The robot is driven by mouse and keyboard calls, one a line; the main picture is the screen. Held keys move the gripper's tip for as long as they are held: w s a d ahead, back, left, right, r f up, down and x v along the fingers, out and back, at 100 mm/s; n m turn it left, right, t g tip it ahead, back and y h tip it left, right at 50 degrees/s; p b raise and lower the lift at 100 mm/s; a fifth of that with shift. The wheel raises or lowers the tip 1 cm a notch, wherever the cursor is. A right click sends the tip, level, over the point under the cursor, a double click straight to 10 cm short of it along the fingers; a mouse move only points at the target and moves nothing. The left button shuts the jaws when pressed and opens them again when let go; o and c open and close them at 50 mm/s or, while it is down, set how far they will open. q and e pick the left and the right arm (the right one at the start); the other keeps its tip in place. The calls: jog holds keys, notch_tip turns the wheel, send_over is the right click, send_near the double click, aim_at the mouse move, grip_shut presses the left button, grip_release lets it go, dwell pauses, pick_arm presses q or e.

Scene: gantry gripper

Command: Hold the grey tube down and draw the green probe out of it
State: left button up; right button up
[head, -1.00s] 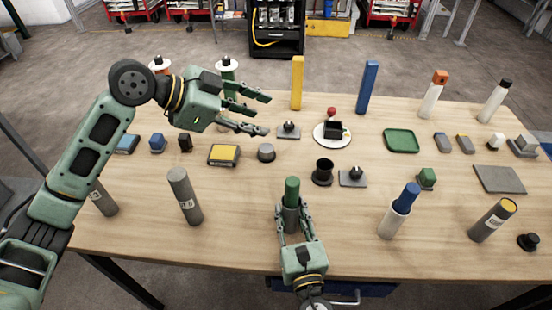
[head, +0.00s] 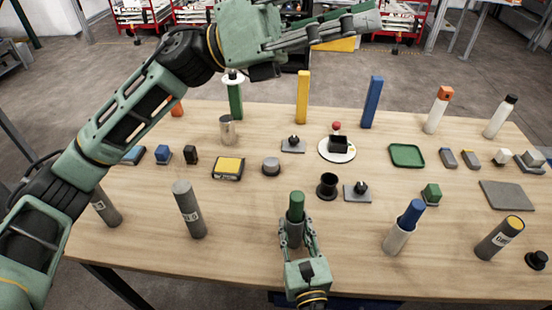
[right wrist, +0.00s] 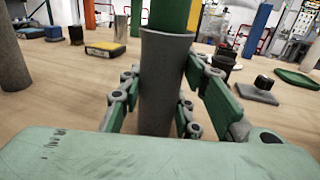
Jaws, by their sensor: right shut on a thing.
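The grey tube (head: 293,234) stands upright near the front middle of the table. The green probe (head: 296,206) sits in its top, with its upper part showing above the rim. In the right wrist view the grey tube (right wrist: 165,85) is between the fingers, and the green probe (right wrist: 172,14) rises from it. My right gripper (head: 296,229) is shut on the grey tube from the front. My left gripper (head: 348,24) is raised high at the top of the head view, well away from the tube, its fingers apart and empty.
A black cup (head: 327,187) and a black knob on a grey plate (head: 358,192) are just behind the held tube. Front table wood around it is clear.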

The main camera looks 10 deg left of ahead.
pick_arm(q)
jog(key=s+d+f+m+g+y, duration=0.2)
jog(key=s+f+m+y, duration=0.3)
jog(key=f, duration=0.4)
jog(key=m+t+y, duration=0.1)
jog(key=t+y, duration=0.3)
jog(key=y, duration=0.8)
send_near(293, 194)
jog(key=f, duration=0.1)
jog(key=x, duration=1.1)
jog(key=shift+d+f, duration=0.3)
grip_shut()
jog(key=shift+r, duration=0.1)
